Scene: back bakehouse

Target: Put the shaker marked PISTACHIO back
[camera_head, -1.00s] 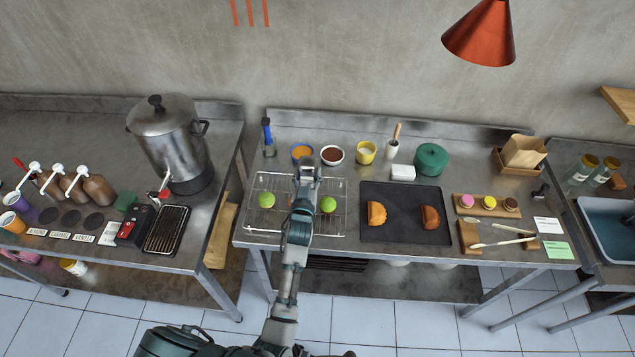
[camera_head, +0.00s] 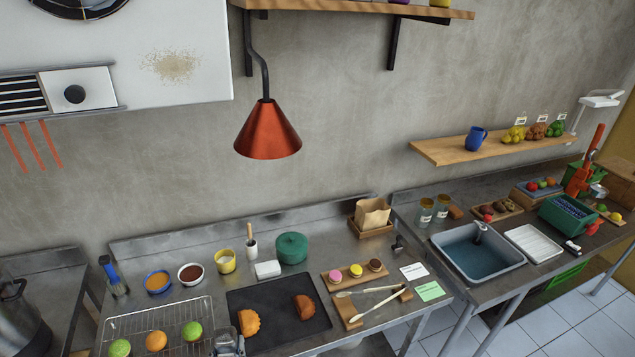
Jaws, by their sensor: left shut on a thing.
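My left gripper (camera_head: 228,343) shows at the bottom edge, right of the wire rack and in front of the dark tray. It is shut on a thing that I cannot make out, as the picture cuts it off. Two jars with yellowish lids, one on the left (camera_head: 425,212) and one on the right (camera_head: 442,207), stand left of the sink; their labels are too small to read. On the high shelf (camera_head: 350,10), only the bottoms of a few coloured things show, one of them yellow (camera_head: 440,3). I cannot read PISTACHIO anywhere. My right gripper is not in view.
The wire rack (camera_head: 160,322) holds two green balls and an orange one. The dark tray (camera_head: 278,312) holds two pastries. The red lamp (camera_head: 267,132) hangs over the bench. The sink (camera_head: 478,252) is at right.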

